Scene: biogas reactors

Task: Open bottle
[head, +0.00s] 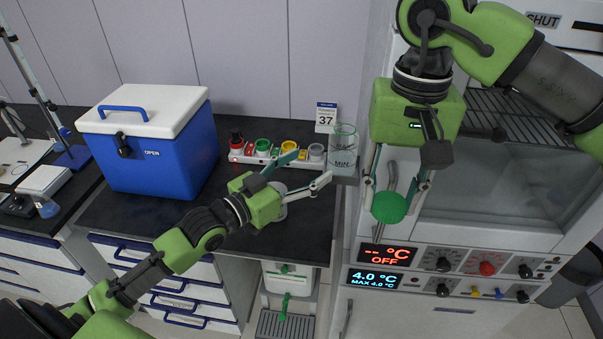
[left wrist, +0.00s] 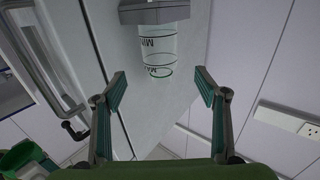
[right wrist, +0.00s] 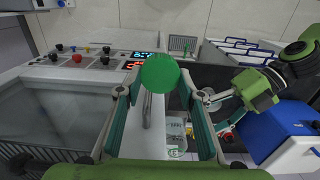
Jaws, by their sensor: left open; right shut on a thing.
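My right gripper (head: 397,185) is shut on a round green cap (head: 389,207) in front of the white appliance. The cap also shows as a green disc between the fingertips in the right wrist view (right wrist: 160,73). I cannot tell whether a bottle body is attached to it. My left gripper (head: 312,168) is open and empty over the dark counter, its fingers pointing to the clear measuring cup (head: 342,150). In the left wrist view the cup (left wrist: 158,50), with printed marks, appears between and beyond the open fingertips.
A rack (head: 248,157) of several containers with coloured tops stands at the back of the counter, beside a "37" sign (head: 326,117). A blue cooler box (head: 160,155) with white lid stands left. The appliance (head: 415,300) has knobs, displays and a handle. The front counter is clear.

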